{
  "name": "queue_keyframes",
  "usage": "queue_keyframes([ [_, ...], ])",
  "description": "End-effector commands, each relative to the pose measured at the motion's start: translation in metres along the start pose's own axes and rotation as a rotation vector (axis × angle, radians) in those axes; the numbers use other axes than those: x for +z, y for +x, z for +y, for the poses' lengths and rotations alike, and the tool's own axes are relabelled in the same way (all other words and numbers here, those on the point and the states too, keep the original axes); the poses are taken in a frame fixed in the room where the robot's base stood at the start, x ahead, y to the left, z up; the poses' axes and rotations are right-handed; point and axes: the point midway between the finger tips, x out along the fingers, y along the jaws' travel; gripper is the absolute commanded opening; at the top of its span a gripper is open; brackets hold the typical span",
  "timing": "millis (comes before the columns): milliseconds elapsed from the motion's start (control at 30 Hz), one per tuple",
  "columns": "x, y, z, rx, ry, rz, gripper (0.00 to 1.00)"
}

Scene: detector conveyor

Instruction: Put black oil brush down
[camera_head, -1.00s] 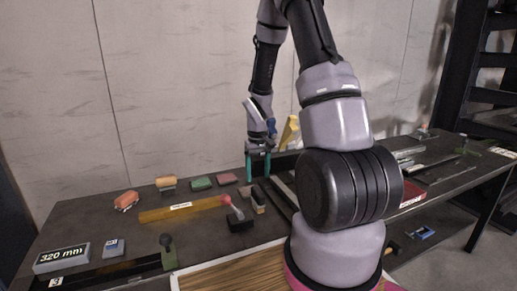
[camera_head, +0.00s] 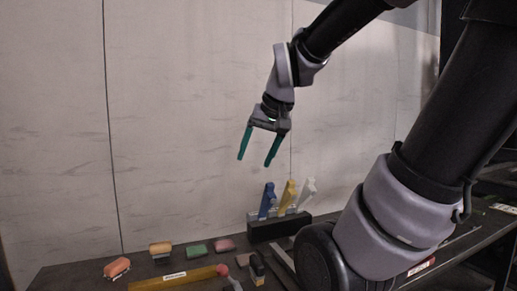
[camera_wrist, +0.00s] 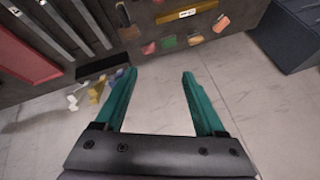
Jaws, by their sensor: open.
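A small dark brush-like piece with a tan part (camera_head: 257,267), which looks like the black oil brush, lies on the dark bench. It also shows at the top of the wrist view (camera_wrist: 124,14). My gripper (camera_head: 255,162) is open and empty, high above the bench in front of the wall. Its two green fingers are spread apart in the wrist view (camera_wrist: 158,74), with only pale background between them. The gripper is well clear of the brush and touches nothing.
A black holder (camera_head: 278,227) with upright blue, yellow and white tools stands at the bench's back, below my gripper. Orange (camera_head: 117,268), yellow (camera_head: 160,250), green (camera_head: 196,251) and red (camera_head: 225,245) blocks and a long yellow bar (camera_head: 175,280) lie left of the brush.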

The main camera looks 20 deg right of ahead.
Motion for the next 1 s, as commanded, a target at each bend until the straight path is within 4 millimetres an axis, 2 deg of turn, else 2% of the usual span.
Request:
queue_keyframes([
  [33, 0.007, -0.013, -0.002, -0.022, 0.009, 0.023, 0.72],
  [100, 0.015, -0.023, -0.004, -0.044, 0.021, 0.04, 0.72],
  [233, 0.024, -0.033, -0.006, -0.066, 0.033, 0.054, 0.72],
  [1000, 0.025, -0.035, -0.006, -0.068, 0.035, 0.056, 0.72],
])
